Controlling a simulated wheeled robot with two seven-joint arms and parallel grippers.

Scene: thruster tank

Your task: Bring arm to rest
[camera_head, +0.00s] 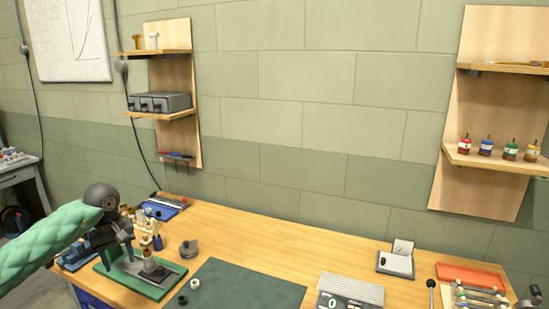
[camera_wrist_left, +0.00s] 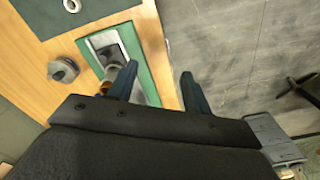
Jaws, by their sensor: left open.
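My left arm, in a green quilted sleeve, comes in from the left in the head view. Its gripper (camera_head: 124,246) is above the left end of the wooden workbench, over a green mat with a grey plate. In the left wrist view the two dark blue fingers (camera_wrist_left: 158,88) are apart with nothing between them. Contact cannot be told. My right gripper is not seen.
The workbench (camera_head: 240,238) carries a dark green mat (camera_head: 245,288), a grey knob-like part (camera_head: 189,249), dark and white rings (camera_head: 195,284), a blue tray (camera_head: 165,207) and a red-orange tray (camera_head: 470,276). Wall shelves (camera_head: 168,90) hang behind. The bench's back middle is clear.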

